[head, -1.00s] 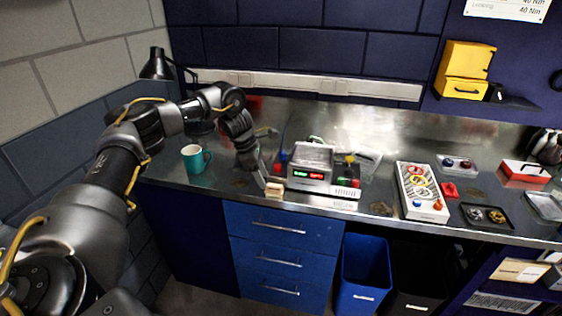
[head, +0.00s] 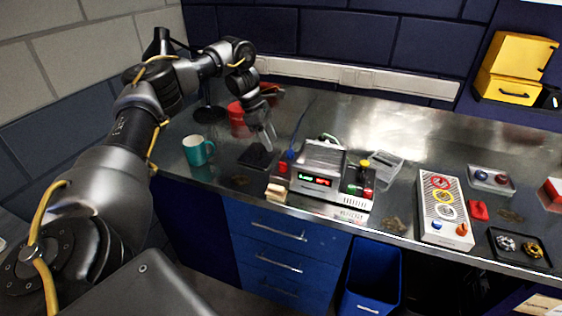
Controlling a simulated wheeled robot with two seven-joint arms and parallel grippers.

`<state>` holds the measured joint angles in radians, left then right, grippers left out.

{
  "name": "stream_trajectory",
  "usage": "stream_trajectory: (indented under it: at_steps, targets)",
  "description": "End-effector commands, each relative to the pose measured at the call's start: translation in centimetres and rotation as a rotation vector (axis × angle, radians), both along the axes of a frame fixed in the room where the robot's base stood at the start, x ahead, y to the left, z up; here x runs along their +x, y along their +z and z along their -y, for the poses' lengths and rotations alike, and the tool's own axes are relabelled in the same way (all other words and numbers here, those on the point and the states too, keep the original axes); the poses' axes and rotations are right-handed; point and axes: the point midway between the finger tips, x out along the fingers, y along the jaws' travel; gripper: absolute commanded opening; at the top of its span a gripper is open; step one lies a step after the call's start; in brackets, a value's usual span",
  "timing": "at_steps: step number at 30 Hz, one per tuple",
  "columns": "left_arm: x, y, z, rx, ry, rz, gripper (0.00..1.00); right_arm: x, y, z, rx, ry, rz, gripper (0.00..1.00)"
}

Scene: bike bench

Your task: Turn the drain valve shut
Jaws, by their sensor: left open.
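I cannot tell for sure which part is the drain valve. A light grey panel box (head: 443,208) on the right of the bench carries red and yellow round fittings, a blue knob (head: 435,226) and an orange knob (head: 462,230). My left gripper (head: 267,146) points down, open and apparently empty, over a dark flat pad (head: 255,158) left of a grey device with lit displays (head: 318,177). It is well to the left of the panel box. My right gripper is not in view.
A teal mug (head: 197,151) stands left of my gripper, with a red object (head: 237,118) behind it. A small wooden block (head: 276,192) lies at the bench's front edge. A clear tray (head: 383,167) and a small dark tray (head: 520,246) are further right. Bare steel lies behind the device.

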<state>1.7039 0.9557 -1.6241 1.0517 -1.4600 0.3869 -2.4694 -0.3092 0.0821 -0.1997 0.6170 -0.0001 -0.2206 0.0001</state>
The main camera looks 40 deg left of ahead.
Motion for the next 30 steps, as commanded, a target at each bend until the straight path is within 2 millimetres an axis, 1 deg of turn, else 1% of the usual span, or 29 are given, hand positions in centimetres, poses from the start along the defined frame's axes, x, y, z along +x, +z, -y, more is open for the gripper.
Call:
stream_trajectory:
  at_steps: [1,3,6,8,12,15,21,27,28,30]
  targets:
    - [0.1,-1.2,0.4,0.0,-0.002,-0.004,0.48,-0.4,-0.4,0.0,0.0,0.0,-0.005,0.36]
    - [0.2,-2.4,0.8,-0.001,-0.002,-0.005,0.48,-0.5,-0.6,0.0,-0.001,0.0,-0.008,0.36]
    - [0.4,-4.2,1.4,-0.001,0.001,-0.005,0.48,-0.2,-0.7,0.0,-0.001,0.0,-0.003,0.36]
    - [0.5,-4.7,1.7,0.001,0.001,-0.005,0.48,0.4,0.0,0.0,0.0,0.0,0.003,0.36]
    - [0.8,-6.7,2.4,0.001,0.004,-0.004,0.48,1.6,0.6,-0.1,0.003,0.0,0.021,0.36]
    - [1.0,-7.8,2.8,0.001,0.005,-0.003,0.48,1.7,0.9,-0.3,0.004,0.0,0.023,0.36]
    - [1.2,-8.6,3.0,0.001,0.005,-0.001,0.48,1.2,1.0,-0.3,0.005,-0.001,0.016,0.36]
    - [1.2,-8.7,3.0,0.001,0.005,-0.001,0.48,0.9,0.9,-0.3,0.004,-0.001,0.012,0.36]
    - [1.2,-8.7,3.0,0.001,0.005,-0.001,0.47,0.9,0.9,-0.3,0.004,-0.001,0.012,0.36]
    - [1.2,-8.7,3.0,0.001,0.005,-0.001,0.38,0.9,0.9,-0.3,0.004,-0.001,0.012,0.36]
